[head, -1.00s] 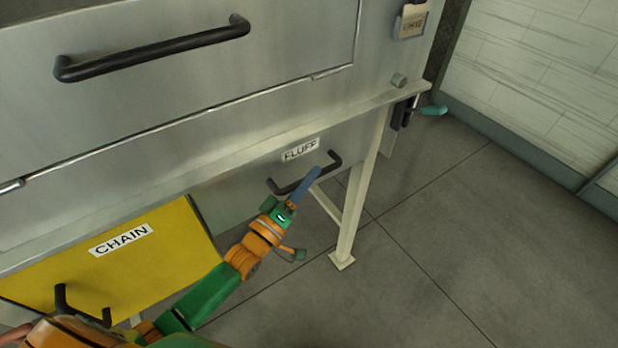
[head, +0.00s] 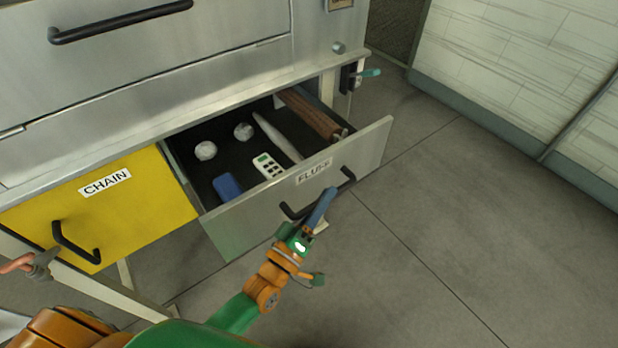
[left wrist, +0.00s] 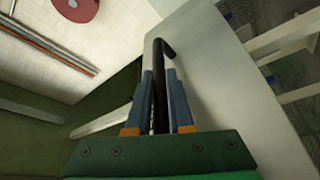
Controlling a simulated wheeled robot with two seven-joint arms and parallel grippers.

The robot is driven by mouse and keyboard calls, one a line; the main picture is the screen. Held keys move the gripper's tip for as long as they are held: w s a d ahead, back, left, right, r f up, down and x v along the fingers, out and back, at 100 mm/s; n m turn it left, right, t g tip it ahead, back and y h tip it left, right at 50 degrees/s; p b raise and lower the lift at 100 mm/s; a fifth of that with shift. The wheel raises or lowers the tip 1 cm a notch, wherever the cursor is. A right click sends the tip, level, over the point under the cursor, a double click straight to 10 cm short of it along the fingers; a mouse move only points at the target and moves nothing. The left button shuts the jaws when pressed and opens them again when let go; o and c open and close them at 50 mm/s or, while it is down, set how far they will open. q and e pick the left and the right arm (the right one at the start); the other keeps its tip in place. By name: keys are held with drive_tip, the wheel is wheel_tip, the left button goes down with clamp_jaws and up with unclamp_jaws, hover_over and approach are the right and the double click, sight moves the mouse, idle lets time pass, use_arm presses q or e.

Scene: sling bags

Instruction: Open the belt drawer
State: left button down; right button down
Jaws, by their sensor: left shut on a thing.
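A grey metal drawer (head: 240,222) labelled FLUFF stands pulled out under the steel oven-like unit, its inside showing. I see no label reading BELT. My left gripper (head: 320,208) is at this drawer's black bar handle (head: 349,176). In the left wrist view its blue fingers (left wrist: 160,85) are shut on the black handle (left wrist: 158,60), one on each side of the bar. To the left, a yellow drawer (head: 140,215) labelled CHAIN, with its own black handle (head: 72,243), is shut. My right gripper is not in view.
The open drawer holds a blue object (head: 227,186), a white remote-like item (head: 268,166), a pale rod (head: 277,136), a brown roll (head: 310,112) and two round white things. A teal-handled lever (head: 371,73) is at the right. The floor (head: 450,210) on the right is clear.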

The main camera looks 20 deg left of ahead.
use_arm(q)
drive_tip(key=s+d, duration=0.4)
drive_tip(key=d, duration=0.2)
drive_tip(key=shift+s+p, duration=0.3)
drive_tip(key=c, duration=0.8)
unclamp_jaws()
drive_tip(key=b+v, duration=0.1)
drive_tip(key=v, duration=0.6)
